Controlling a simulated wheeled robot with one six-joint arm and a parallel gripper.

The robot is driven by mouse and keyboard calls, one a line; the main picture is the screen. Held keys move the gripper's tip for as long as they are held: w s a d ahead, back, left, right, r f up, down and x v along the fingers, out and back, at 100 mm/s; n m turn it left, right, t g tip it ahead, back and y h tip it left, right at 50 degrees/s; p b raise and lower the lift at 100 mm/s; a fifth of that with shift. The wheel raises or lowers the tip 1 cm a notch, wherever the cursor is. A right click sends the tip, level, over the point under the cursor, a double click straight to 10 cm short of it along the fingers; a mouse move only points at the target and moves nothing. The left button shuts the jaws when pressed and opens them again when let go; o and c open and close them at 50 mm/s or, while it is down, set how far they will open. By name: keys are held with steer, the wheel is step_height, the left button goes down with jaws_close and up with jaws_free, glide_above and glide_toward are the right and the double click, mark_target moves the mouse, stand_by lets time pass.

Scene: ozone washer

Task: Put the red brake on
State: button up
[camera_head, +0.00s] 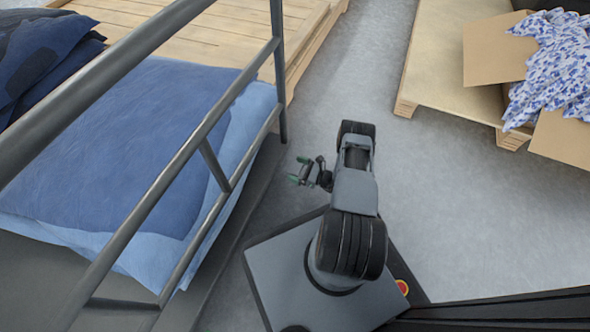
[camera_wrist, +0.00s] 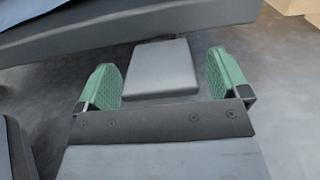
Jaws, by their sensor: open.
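No red brake shows clearly in either view. In the wrist view a flat grey pedal-like plate (camera_wrist: 158,68) sticks out from under the dark grey edge of the cart (camera_wrist: 215,14). My gripper (camera_wrist: 163,80) is open, with one green fingertip pad to each side of this plate in the picture. I cannot tell whether they touch it. In the head view my gripper (camera_head: 300,171) is low, beside the lower right edge of the cart (camera_head: 205,128). The plate is not visible there.
The railed cart carries blue bedding (camera_head: 130,150). A wooden pallet (camera_head: 225,38) stands behind it. At the upper right another wooden pallet (camera_head: 440,75) holds an open cardboard box (camera_head: 495,50) with blue-and-white cloth (camera_head: 552,65). The grey floor (camera_head: 480,210) between is clear.

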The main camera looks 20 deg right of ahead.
steer(key=shift+w+a, duration=0.4)
steer(key=shift+w, duration=0.05)
